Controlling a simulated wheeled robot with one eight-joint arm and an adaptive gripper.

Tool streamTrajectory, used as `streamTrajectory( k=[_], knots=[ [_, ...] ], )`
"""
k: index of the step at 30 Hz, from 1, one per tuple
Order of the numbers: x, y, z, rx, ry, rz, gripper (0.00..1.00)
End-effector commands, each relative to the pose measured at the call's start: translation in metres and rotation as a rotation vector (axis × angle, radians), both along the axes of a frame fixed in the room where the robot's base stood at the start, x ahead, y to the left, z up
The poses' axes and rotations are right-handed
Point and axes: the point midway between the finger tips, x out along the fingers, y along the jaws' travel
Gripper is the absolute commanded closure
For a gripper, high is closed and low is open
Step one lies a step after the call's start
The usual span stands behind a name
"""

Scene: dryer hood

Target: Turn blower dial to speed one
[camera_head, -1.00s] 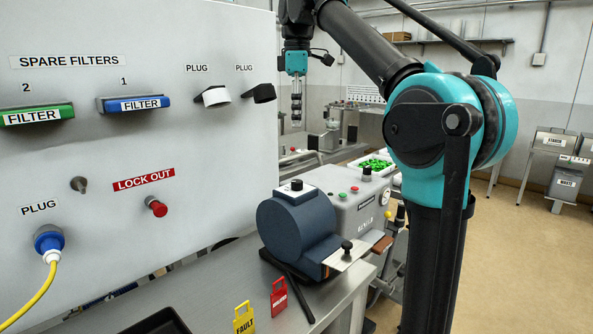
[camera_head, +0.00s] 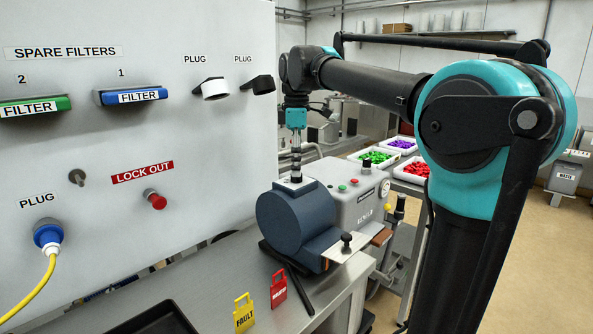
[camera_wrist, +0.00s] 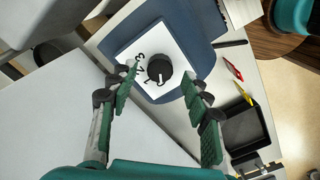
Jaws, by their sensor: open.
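The blower (camera_head: 292,220) is a dark blue rounded housing on the bench. On its top is a white dial plate (camera_wrist: 175,42) with printed numbers and a black round dial (camera_wrist: 160,68). In the wrist view the dial lies between and just beyond my fingers. A light pointer mark on the dial faces the lower side of the plate; I cannot tell exactly which number it meets. My gripper (camera_wrist: 160,92) is open and points down above the dial, with a green-padded finger on each side.
A grey panel (camera_head: 120,210) with filters, plugs and a red lockout button stands at the left. A grey control box (camera_head: 355,195) stands behind the blower.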

Motion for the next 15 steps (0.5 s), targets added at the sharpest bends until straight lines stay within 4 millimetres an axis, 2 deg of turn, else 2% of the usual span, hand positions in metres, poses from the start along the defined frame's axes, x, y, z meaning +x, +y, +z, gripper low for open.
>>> streamTrajectory(
  k=[6, 15],
  knots=[
    [0.0, 0.0, -0.019, 0.0, 0.0, 0.0, 0.51],
    [0.0, 0.0, -0.022, 0.0, 0.0, 0.0, 0.51]
  ],
)
